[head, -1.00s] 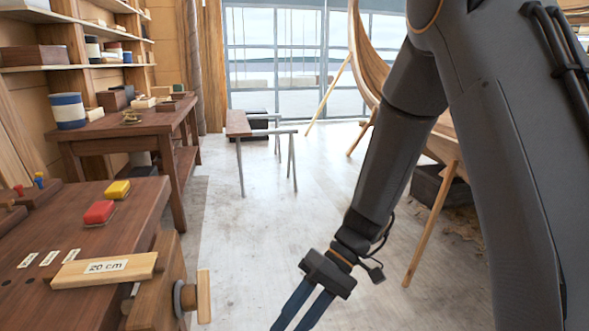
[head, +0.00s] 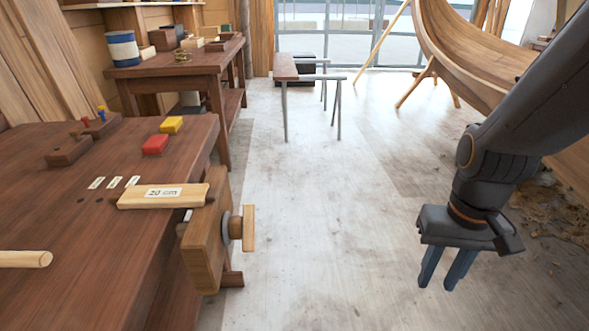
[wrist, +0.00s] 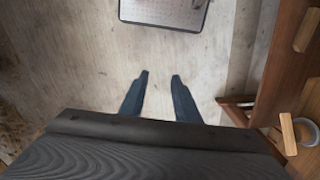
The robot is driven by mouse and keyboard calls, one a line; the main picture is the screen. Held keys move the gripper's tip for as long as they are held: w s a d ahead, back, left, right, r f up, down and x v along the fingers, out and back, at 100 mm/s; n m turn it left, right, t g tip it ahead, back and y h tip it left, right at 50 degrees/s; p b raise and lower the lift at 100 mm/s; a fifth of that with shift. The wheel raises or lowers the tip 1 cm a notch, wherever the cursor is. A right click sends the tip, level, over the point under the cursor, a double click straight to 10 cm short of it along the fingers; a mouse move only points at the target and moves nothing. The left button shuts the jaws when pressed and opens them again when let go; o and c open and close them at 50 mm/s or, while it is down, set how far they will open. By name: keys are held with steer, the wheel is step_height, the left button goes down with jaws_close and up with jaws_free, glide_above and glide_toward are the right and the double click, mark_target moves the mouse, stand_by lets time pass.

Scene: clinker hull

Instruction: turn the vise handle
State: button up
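The vise handle (head: 248,229) is a short light-wood bar, standing upright on a grey round hub (head: 235,228) at the outer face of the wooden vise jaw (head: 206,235). The vise is on the right end of the dark wooden bench. My gripper (head: 445,284) is open and empty, pointing down over the floor, well to the right of the handle and apart from it. In the wrist view my two blue fingers (wrist: 156,80) are spread over bare floor. The handle (wrist: 288,134) shows there at the lower right.
The workbench (head: 90,235) carries a board marked 20 cm (head: 162,196), a red block (head: 155,144), a yellow block (head: 171,125) and a dowel (head: 25,259). A sawhorse (head: 308,79) stands farther back. The boat hull (head: 470,60) is at right. Floor between vise and gripper is clear.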

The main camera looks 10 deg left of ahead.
steer(key=w+a+f+n+g+y, duration=0.1)
steer(key=a+f+n+g+y, duration=0.25)
steer(key=a, duration=0.55)
steer(key=n+y, duration=0.7)
steer(key=y, duration=0.7)
glide_toward(242, 228)
steer(key=a, duration=0.6)
steer(key=shift+s+a+f+p, duration=0.15)
steer(key=shift+s+f+p, duration=0.2)
steer(key=shift+f+p, duration=0.05)
steer(key=shift+m+g, duration=0.25)
steer(key=shift+c, duration=0.4)
jaws_close()
